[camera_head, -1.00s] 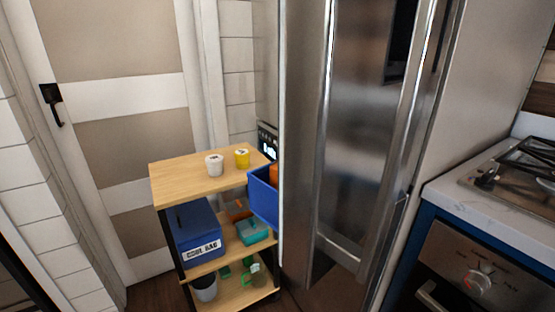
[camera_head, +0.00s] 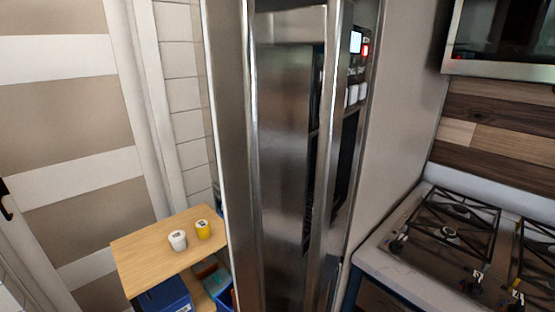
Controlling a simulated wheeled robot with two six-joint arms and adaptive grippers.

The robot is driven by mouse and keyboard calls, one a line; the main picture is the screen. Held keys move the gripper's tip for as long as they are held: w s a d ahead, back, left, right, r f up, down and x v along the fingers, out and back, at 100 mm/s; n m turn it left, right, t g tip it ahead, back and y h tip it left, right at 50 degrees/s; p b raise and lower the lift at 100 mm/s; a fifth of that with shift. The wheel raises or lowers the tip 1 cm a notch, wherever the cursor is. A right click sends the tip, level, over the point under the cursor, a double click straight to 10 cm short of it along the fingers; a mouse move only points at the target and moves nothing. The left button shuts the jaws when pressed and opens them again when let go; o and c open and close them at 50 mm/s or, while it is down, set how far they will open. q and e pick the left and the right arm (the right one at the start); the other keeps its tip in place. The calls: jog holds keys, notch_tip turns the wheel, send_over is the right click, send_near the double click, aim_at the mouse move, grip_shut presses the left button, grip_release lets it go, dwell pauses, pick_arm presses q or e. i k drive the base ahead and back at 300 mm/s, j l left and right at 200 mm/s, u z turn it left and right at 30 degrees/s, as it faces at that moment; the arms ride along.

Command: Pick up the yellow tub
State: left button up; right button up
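The yellow tub (camera_head: 203,229) stands upright on the wooden top of a small shelf cart (camera_head: 150,254), near its right end. A white tub (camera_head: 178,240) stands just left of it, a little nearer to me. Neither of my grippers shows in the head view, so their state is hidden.
A tall steel fridge (camera_head: 285,160) stands right beside the cart. A gas hob (camera_head: 450,235) on a pale counter is at the right, with a microwave (camera_head: 503,40) above. A blue box (camera_head: 165,297) sits below the cart top. A panelled door (camera_head: 65,120) is behind.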

aim_at(202, 227)
jog(key=i+j, duration=0.15)
jog(key=j, duration=0.3)
jog(key=i+j+z, duration=0.1)
jog(key=j, duration=0.3)
jog(key=i+j, duration=0.15)
jog(key=j, duration=0.3)
jog(key=i+j+z, duration=0.1)
jog(key=j, duration=0.35)
jog(key=i+j, duration=0.1)
jog(key=j, duration=0.35)
